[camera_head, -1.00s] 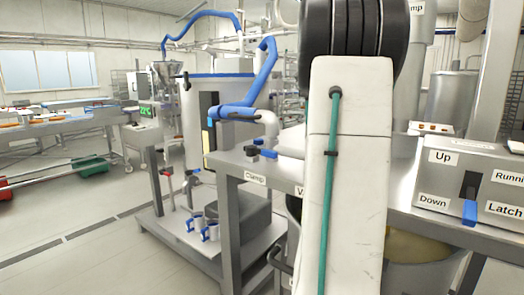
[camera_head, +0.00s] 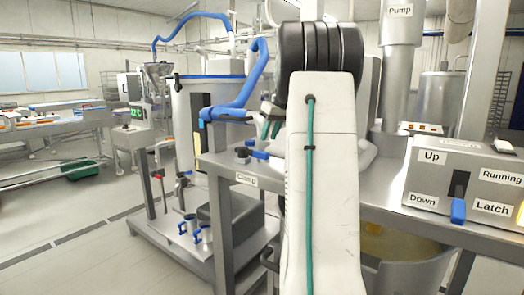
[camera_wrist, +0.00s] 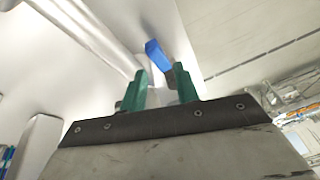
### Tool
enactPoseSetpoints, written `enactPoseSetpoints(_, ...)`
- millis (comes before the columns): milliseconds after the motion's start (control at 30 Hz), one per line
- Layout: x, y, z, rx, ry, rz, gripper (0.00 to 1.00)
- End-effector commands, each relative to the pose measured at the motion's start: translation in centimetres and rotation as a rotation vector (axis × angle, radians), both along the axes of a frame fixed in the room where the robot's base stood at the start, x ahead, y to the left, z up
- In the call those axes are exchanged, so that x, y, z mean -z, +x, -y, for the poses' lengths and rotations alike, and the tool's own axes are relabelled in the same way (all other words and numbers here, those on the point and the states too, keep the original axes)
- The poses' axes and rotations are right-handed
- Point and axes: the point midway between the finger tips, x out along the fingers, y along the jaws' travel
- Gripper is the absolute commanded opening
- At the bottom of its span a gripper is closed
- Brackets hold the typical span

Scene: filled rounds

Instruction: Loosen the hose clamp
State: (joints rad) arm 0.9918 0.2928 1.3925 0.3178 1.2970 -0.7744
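The clamp's blue lever (camera_head: 257,154) sits on the left end of the steel table, above the "Clamp" label (camera_head: 246,179). A dark knob with a blue part (camera_head: 242,153) is just left of it. My gripper (camera_head: 270,127) has green fingers and is above and slightly right of these parts, beside the end of the blue hose (camera_head: 228,112). In the wrist view my gripper (camera_wrist: 161,72) is open, with a clear gap between its fingers. A blue handle (camera_wrist: 157,54) shows beyond the fingertips, and contact cannot be seen. My arm hides part of the table.
A control box (camera_head: 462,185) with "Up", "Down" and "Latch" labels stands on the right, its blue switch lever (camera_head: 458,210) low. A yellow lamp (camera_head: 520,216) is lit. A large bin (camera_head: 415,260) is below the table. Blue-handled valves (camera_head: 190,226) stand lower left.

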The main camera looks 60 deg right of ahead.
Motion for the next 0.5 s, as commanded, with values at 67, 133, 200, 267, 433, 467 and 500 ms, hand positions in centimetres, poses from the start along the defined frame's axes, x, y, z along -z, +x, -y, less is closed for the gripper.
enactPoseSetpoints(67,-0.2,0.5,0.3,-0.107,-0.055,0.031,0.31)
enactPoseSetpoints(133,-0.3,0.7,0.4,-0.181,-0.092,0.045,0.31)
enactPoseSetpoints(200,-0.3,0.8,0.6,-0.227,-0.117,0.05,0.31)
enactPoseSetpoints(267,-0.1,0.9,0.6,-0.25,-0.127,0.049,0.31)
enactPoseSetpoints(433,1.7,1.6,0.5,-0.259,-0.127,0.048,0.31)
enactPoseSetpoints(467,2.2,1.8,0.5,-0.259,-0.126,0.047,0.31)
enactPoseSetpoints(500,2.8,2.1,0.5,-0.258,-0.126,0.047,0.31)
